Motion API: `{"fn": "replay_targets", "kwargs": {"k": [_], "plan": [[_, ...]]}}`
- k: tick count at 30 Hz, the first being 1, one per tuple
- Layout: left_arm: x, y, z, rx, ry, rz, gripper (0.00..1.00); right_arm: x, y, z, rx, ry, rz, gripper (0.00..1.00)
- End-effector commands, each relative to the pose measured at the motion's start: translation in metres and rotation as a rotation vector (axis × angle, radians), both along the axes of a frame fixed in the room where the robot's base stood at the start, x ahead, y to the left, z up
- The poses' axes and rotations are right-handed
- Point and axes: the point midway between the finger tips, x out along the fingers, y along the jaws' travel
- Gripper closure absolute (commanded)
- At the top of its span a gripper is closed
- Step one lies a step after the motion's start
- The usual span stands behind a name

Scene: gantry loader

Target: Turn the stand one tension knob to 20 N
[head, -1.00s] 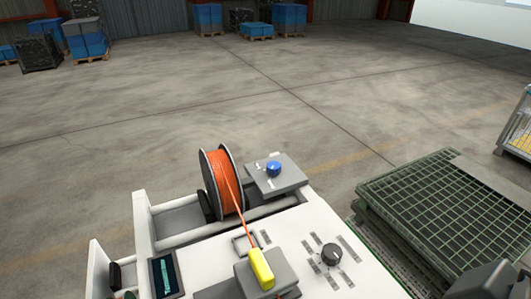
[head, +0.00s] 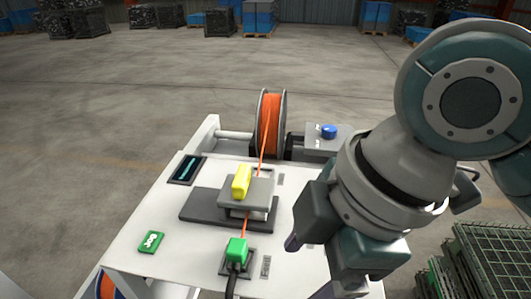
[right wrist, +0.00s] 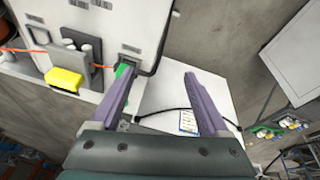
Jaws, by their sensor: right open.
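A blue knob (head: 329,131) sits on a grey bracket (head: 318,146) beside the orange wire spool (head: 269,122). The black dial knob on the white bench top (head: 140,208) is hidden behind my right arm in the head view. I cannot tell which knob belongs to stand one. My left gripper is in neither view.
Orange wire runs from the spool past a yellow block (head: 241,181) to a green connector (head: 236,251). A dark display (head: 187,169) and a green tag (head: 151,241) are on the left. Green mesh crates (head: 490,260) stand at the right. The floor behind is open.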

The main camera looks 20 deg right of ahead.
Motion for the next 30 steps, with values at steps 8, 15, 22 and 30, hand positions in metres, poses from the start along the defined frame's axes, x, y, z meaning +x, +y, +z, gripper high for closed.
{"fn": "replay_targets", "kwargs": {"k": [8, 15, 22, 30], "plan": [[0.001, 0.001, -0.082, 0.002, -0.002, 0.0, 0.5, 0.065, -0.034, -0.037, -0.205, -0.001, 0.605, 0.21], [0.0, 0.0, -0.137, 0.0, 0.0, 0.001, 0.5, 0.107, -0.096, -0.014, -0.312, 0.051, 0.995, 0.21], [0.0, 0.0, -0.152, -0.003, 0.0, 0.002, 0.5, 0.115, -0.122, 0.012, -0.309, 0.058, 1.132, 0.21], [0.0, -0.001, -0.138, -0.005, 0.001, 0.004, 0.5, 0.114, -0.123, -0.016, -0.305, 0.062, 1.145, 0.21]]}}
